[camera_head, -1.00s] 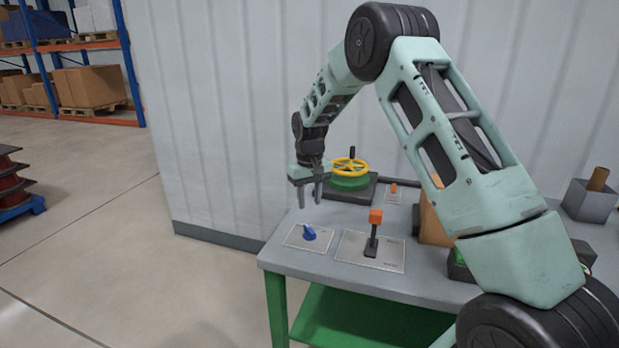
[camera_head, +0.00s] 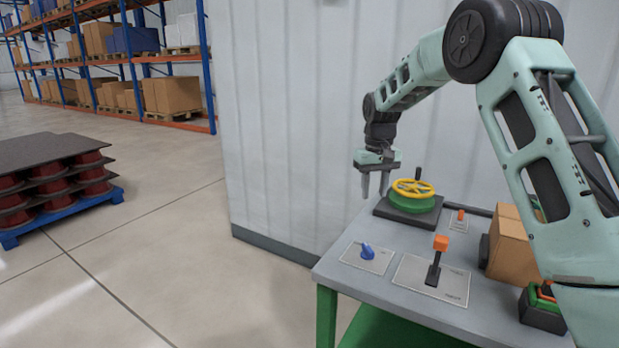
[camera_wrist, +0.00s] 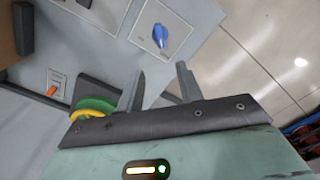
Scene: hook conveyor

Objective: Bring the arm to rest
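My gripper (camera_head: 375,186) points down above the far left part of the workbench, left of the yellow handwheel. In the wrist view my gripper (camera_wrist: 160,88) has its two fingers apart with nothing between them. The arm is bent, its elbow high and its forearm reaching left and down. The gripper is clear of the bench top and touches nothing that I can see.
The grey workbench (camera_head: 380,286) carries a yellow handwheel (camera_head: 413,188), a blue knob (camera_head: 367,251), an orange-topped lever (camera_head: 437,260), an orange switch (camera_head: 460,215) and a cardboard box (camera_head: 512,245). A white wall (camera_head: 290,120) stands behind. Open floor and a loaded blue pallet (camera_head: 60,216) lie left.

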